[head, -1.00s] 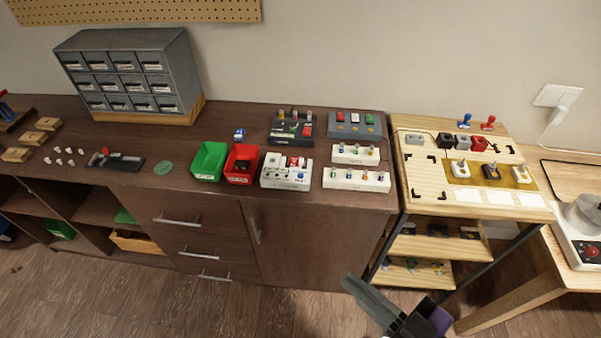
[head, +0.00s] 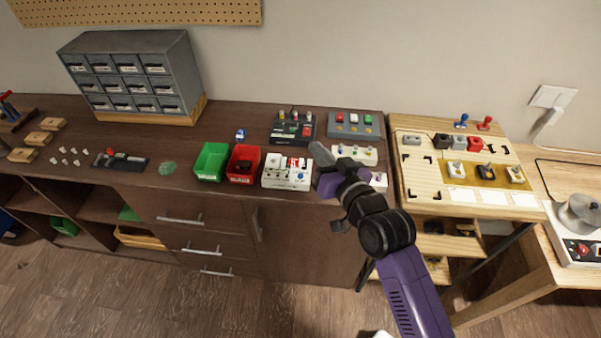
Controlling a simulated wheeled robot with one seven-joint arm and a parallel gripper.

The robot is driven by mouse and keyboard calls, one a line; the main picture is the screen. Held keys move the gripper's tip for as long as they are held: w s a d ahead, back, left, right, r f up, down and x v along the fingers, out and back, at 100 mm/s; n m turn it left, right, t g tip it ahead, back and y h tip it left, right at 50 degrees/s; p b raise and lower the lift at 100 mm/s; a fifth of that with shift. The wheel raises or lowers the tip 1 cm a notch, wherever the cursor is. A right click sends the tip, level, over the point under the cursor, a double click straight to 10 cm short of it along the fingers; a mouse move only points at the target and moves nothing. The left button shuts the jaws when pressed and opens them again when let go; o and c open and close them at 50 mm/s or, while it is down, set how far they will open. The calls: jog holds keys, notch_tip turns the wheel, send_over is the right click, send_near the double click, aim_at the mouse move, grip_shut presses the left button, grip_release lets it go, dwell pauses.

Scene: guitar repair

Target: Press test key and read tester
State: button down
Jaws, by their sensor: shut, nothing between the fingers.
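No label that I can read marks the tester or its test key. A white boxy device (head: 287,172) with red, white and small dark parts on top sits near the cabinet's front edge. Behind it is a dark device (head: 293,129) with red and green parts on its face. My gripper (head: 316,149) is shut and empty. Its tip appears just right of the white device and below the dark one; I cannot tell whether it touches anything. My gripper and purple arm partly hide two white racks (head: 354,153) with coloured knobs.
A green bin (head: 211,162) and a red bin (head: 243,164) stand left of the white device. A grey box (head: 356,125) with coloured buttons is behind the racks. A wooden stand (head: 415,185) with switches is at right. The cabinet top (head: 230,118) behind the bins is mostly clear.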

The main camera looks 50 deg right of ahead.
jog(key=w+d+r+g+y+p, duration=0.1)
jog(key=w+d+r+g+y, duration=0.2)
jog(key=w+d, duration=0.55)
jog(key=g+y, duration=0.3)
jog(key=y, duration=0.2)
send_over(301, 176)
notch_tip(301, 176, down, 6)
jog(key=shift+s+d+f+n+g, duration=0.15)
jog(key=shift+s+f+n+g, duration=0.15)
jog(key=shift+s+n, duration=0.15)
notch_tip(301, 176, down, 6)
jog(key=b, duration=0.6)
jog(key=shift+f+b, duration=0.15)
jog(key=shift+b, duration=0.2)
jog(key=shift+f+b, duration=0.5)
jog(key=shift+f, duration=0.7)
jog(key=shift+f, duration=0.85)
dwell(0.4)
jog(key=shift+r, duration=0.15)
jog(key=shift+r+p, duration=0.75)
jog(key=shift+p, duration=0.25)
